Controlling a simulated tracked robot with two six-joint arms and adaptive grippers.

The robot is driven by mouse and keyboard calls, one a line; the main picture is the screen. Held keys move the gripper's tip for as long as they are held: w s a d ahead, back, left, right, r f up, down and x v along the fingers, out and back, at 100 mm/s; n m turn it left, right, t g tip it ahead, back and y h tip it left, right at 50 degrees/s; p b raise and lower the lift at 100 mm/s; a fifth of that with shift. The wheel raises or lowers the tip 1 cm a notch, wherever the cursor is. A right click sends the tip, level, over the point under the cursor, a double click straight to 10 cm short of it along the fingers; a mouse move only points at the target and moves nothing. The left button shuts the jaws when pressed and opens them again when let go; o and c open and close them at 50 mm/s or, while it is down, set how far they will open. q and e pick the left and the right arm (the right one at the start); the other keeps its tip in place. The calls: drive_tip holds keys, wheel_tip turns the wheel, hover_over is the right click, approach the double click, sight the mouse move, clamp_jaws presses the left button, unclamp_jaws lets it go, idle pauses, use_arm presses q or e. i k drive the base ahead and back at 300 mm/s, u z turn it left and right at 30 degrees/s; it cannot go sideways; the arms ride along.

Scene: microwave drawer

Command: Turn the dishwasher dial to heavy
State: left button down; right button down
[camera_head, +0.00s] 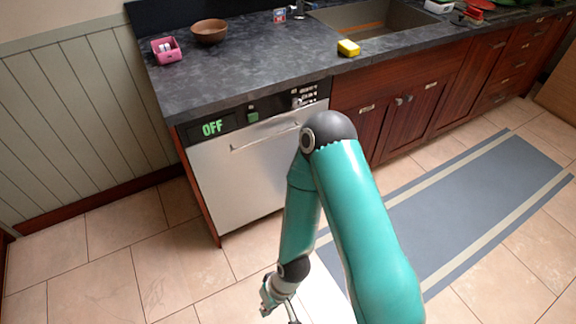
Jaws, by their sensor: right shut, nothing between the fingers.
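The dishwasher (240,180) has a pale silver door and a black control panel along its top. Its display (213,128) reads "OFF" in green letters. A small green square (253,117) sits right of the display. A small light round part, which looks like the dial (297,102), sits at the panel's right end beside small markings too tiny to read. My right gripper (280,303) hangs low over the floor at the bottom edge, in front of the dishwasher and well below the panel. It is shut and empty. My left gripper is not in view.
On the dark counter (250,65) stand a brown bowl (209,31), a pink holder (166,49) and a yellow sponge (348,48) beside the sink (370,17). The dishwasher handle (265,138) juts out. A blue-grey mat (470,200) lies right. The floor at left is clear.

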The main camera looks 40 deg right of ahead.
sight(297, 103)
drive_tip(key=u, duration=2.05)
drive_tip(key=i, duration=0.1)
drive_tip(key=z, duration=3)
